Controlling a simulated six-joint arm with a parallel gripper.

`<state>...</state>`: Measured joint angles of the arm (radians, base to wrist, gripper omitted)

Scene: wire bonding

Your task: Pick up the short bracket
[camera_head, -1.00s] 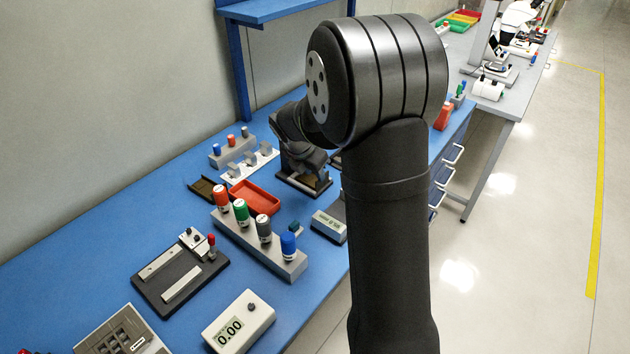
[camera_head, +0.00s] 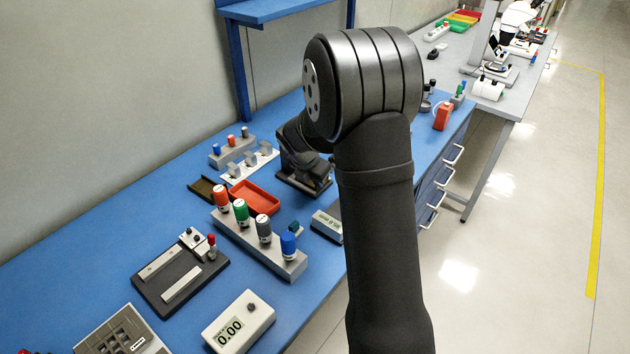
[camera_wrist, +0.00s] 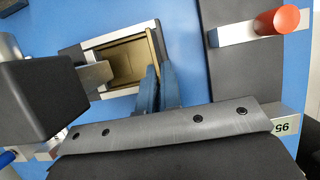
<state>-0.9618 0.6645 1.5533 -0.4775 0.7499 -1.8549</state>
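Several small grey brackets (camera_head: 250,158) stand on a white strip on the blue bench in the head view. I cannot tell which of them is the short one. My gripper (camera_wrist: 160,72) shows in the wrist view as two blue fingers close together, with their tips by the near edge of a pale-rimmed box with a brown inside (camera_wrist: 132,62). I cannot make out anything between the fingers. A grey piece (camera_wrist: 96,75) reaches into the box's left side. In the head view my arm hides the gripper.
A dark block (camera_wrist: 38,95) stands close left of the fingers in the wrist view, and a bar with a red-orange knob (camera_wrist: 278,20) lies upper right. In the head view a red tray (camera_head: 255,197) and a grey rack with coloured-top holders (camera_head: 262,249) stand nearby.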

